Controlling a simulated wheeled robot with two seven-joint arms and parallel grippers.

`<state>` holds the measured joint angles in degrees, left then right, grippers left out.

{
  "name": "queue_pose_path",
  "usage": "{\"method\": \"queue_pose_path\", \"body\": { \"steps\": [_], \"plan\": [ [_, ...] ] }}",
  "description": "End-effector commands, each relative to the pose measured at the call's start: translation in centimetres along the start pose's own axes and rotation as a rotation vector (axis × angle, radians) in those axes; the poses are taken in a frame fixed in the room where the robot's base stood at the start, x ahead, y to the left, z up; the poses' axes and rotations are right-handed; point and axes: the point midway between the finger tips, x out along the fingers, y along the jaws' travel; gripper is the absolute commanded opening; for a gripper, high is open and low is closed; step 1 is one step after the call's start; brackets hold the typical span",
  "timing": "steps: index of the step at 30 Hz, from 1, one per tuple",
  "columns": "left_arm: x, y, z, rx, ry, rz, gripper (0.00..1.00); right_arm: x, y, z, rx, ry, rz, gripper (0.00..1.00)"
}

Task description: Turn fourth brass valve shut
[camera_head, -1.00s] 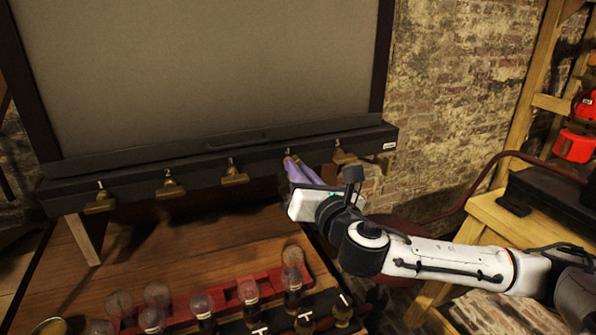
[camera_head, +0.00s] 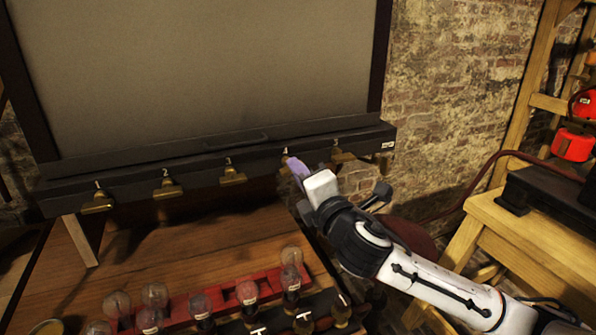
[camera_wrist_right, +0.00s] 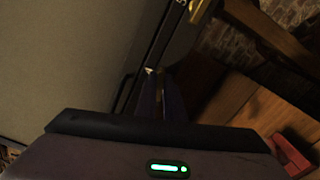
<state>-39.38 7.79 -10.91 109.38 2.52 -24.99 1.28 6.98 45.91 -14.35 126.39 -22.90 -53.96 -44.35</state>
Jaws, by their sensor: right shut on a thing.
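A row of brass valves sits along the dark rail under the grey panel, with numbers above them: valve 1 (camera_head: 97,204), valve 2 (camera_head: 166,190), valve 3 (camera_head: 233,178) and valve 5 (camera_head: 343,156). The fourth valve, below the number 4, is mostly hidden by my right gripper (camera_head: 293,167). The purple fingers are at that valve and shut on it. In the right wrist view the gripper's fingers (camera_wrist_right: 160,95) reach to the dark rail, and what they grip is hard to make out. My left gripper is not in view.
A red rack (camera_head: 215,306) with several glass bulbs stands on the wooden table (camera_head: 190,245) below the rail. A wooden bench (camera_head: 520,235) with a black box stands at the right. A brick wall (camera_head: 450,90) is behind.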

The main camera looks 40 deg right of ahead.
Motion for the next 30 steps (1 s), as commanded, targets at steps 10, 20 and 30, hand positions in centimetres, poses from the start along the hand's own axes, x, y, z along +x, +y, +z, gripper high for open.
{"method": "queue_pose_path", "body": {
  "steps": [10, 20, 30],
  "plan": [
    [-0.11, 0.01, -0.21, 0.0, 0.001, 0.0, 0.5, 0.0, -0.16, -0.06, 0.233, 0.001, -0.001, 0.0],
    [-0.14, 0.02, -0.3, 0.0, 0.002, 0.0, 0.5, 0.01, -0.17, -0.04, 0.318, 0.0, 0.0, 0.0],
    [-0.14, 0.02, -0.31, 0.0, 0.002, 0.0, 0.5, 0.01, -0.15, -0.06, 0.328, 0.001, 0.0, 0.0]
  ]
}}
